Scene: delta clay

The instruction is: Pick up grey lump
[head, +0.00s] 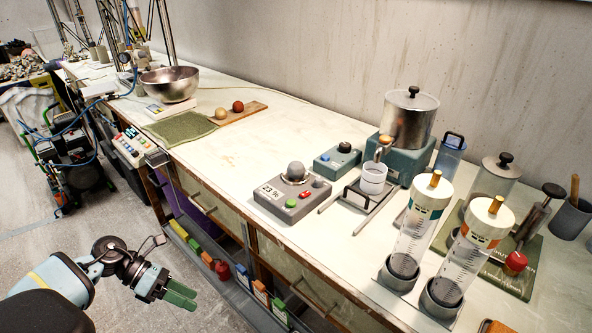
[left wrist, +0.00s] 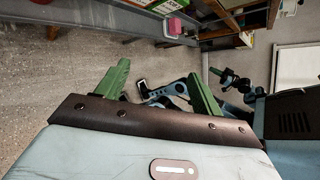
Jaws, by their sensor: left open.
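A round grey lump (head: 296,170) rests on top of a grey device (head: 290,194) with a small "23" display and coloured buttons, in the middle of the workbench in the head view. My left gripper (head: 180,292) has green fingers and hangs in front of the bench, low and to the left of the lump, well apart from it. The left wrist view shows its two green fingers (left wrist: 160,88) spread apart with nothing between them. The lump does not show in the left wrist view.
A wooden board (head: 240,112) with a tan ball and a red ball lies further back beside a green mat (head: 180,128) and a metal bowl (head: 170,83). Clear cylinders (head: 410,238), a white cup (head: 373,178) and a metal pot (head: 408,118) crowd the right. Open shelves lie under the bench edge.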

